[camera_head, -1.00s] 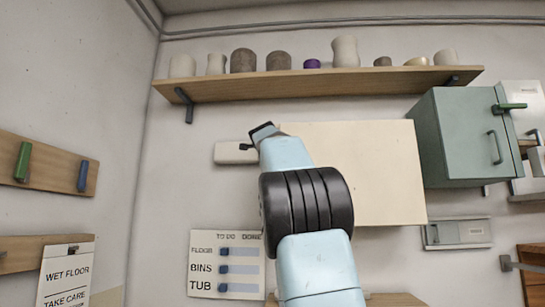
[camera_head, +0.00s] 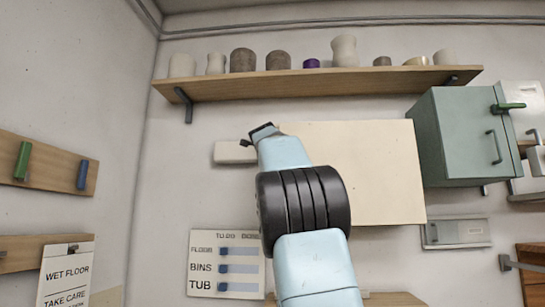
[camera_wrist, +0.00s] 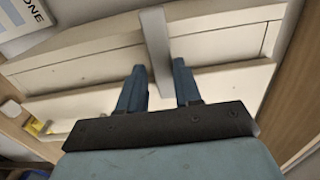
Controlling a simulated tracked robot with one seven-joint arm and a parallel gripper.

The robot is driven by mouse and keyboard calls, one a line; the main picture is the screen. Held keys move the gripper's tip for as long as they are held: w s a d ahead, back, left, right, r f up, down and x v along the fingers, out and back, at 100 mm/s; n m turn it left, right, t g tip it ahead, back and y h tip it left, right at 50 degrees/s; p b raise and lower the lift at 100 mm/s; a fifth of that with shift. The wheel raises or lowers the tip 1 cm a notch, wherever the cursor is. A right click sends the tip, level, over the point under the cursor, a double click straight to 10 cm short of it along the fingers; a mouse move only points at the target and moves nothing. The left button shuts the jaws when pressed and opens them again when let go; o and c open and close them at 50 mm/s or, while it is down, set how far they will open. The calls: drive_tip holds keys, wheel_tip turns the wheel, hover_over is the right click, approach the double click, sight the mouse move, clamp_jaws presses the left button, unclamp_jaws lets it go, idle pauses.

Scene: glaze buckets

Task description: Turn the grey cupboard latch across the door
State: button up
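A light grey bar, which looks like the latch (camera_wrist: 155,45), shows in the wrist view. It crosses the cream cupboard front (camera_wrist: 90,60) and its lower end lies between my fingers. My gripper (camera_wrist: 158,75) has two blue fingers, apart, one on each side of the bar; I see a gap on both sides. In the head view my gripper's dark end (camera_head: 262,132) is up by the left edge of a cream panel (camera_head: 375,170), and my own arm covers part of it. I cannot make out the latch in the head view.
A shelf (camera_head: 320,84) with several pots runs above. A green cupboard (camera_head: 465,135) with a green latch (camera_head: 508,107) hangs at the right. A to-do board (camera_head: 205,262) is on the wall low left, and a white box (camera_head: 230,153) is beside my gripper.

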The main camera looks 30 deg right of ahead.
drive_tip(key=o, duration=0.4)
drive_tip(key=shift+r, duration=0.1)
drive_tip(key=shift+v, duration=6.85)
drive_tip(key=s+a+f+n+g+y, duration=0.1)
drive_tip(key=s+f+n+y, duration=0.2)
drive_tip(key=f, duration=0.5)
drive_tip(key=s+a+f+n+g+y, duration=0.15)
drive_tip(key=s+f+n, duration=0.25)
drive_tip(key=f, duration=0.4)
drive_tip(key=s+a+f+n+g+y, duration=0.1)
drive_tip(key=s+f+n+g, duration=0.2)
drive_tip(key=f, duration=0.4)
drive_tip(key=s+a+f+n+g+y, duration=0.1)
drive_tip(key=s+a+f+n, duration=0.3)
drive_tip(key=s+f, duration=0.3)
drive_tip(key=s+a+f+n+g+y, duration=0.1)
drive_tip(key=s+a+f+n, duration=0.3)
drive_tip(key=f, duration=0.9)
drive_tip(key=s+a+f+n+g+y, duration=0.2)
drive_tip(key=s+a+f+n, duration=0.2)
drive_tip(key=s+f+n, duration=0.3)
drive_tip(key=shift+s+a+f+y, duration=0.15)
drive_tip(key=shift+s+a+f, duration=0.05)
drive_tip(key=shift+s+f, duration=0.7)
drive_tip(key=shift+s+a+f+y, duration=0.1)
drive_tip(key=shift+s+a+f, duration=0.1)
drive_tip(key=shift+s+f, duration=0.7)
